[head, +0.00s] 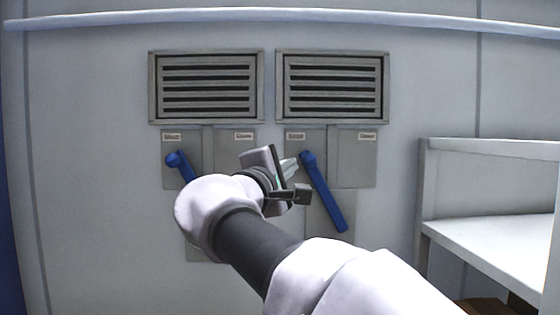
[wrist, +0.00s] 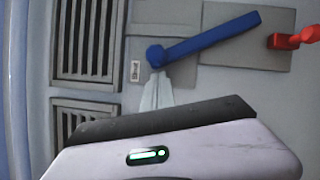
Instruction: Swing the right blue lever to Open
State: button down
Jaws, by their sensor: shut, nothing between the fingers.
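The right blue lever (head: 325,195) is on a grey wall plate under the right vent. Its round pivot is at the top, and its handle hangs down, slanting to the right. In the wrist view the same lever (wrist: 210,38) runs from the pivot to the upper right. My gripper (head: 292,168) is shut and empty, its pale fingertips just left of the pivot. In the wrist view the fingertips (wrist: 159,82) are close below the pivot; I cannot tell if they touch it. Small labels (head: 295,136) sit on the plate's upper corners, too small to read.
The left blue lever (head: 182,166) is partly hidden by my arm. Two slatted vents (head: 330,87) are above the plates. A white bench (head: 495,240) stands at the right. A red part (wrist: 295,39) shows below the lever plate in the wrist view. The wall right of the lever is clear.

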jog(key=d+r+m+g+y+p, duration=0.2)
jog(key=d+m, duration=0.6)
jog(key=d, duration=0.5)
jog(key=shift+d+r+m+g+p, duration=0.25)
jog(key=shift+r+m+g+p, duration=0.15)
jog(key=shift+r+g+p, duration=0.5)
jog(key=shift+f, duration=0.15)
dwell(0.4)
